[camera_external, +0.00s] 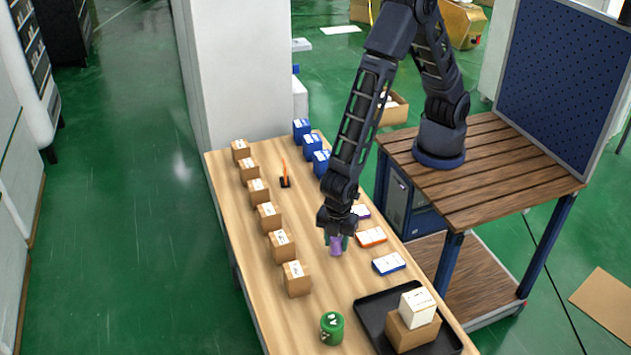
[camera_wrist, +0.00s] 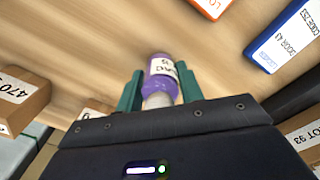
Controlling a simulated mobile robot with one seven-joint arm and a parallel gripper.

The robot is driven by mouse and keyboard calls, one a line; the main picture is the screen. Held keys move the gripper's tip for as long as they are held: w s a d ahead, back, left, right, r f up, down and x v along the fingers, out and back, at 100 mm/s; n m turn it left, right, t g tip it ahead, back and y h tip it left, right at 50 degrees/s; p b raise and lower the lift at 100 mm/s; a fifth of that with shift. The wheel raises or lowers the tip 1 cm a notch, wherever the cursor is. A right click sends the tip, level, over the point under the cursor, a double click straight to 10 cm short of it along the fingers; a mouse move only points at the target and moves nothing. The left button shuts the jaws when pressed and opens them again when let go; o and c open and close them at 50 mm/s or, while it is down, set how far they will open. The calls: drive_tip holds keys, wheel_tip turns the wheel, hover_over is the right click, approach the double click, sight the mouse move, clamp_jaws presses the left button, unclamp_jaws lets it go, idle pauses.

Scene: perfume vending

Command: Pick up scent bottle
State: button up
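The scent bottle (camera_wrist: 163,77) is purple with a white label and shows between the two green fingers of my gripper (camera_wrist: 158,88) in the wrist view. In the external view the purple bottle (camera_external: 336,245) is directly under my gripper (camera_external: 336,238), over the wooden table (camera_external: 310,300). The fingers stand on both sides of the bottle and appear close to it. Whether they touch it, and whether the bottle rests on the table, I cannot tell.
Brown boxes (camera_external: 268,216) line the table's left side. Blue boxes (camera_external: 312,145) stand at the back. Flat cartons, one orange-edged (camera_external: 371,237) and one blue-edged (camera_external: 388,263), lie to the right. A green container (camera_external: 332,328) and a black tray (camera_external: 372,312) with boxes are in front.

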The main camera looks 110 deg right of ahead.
drive_tip(key=shift+c, duration=0.7)
drive_tip(key=shift+r, duration=0.15)
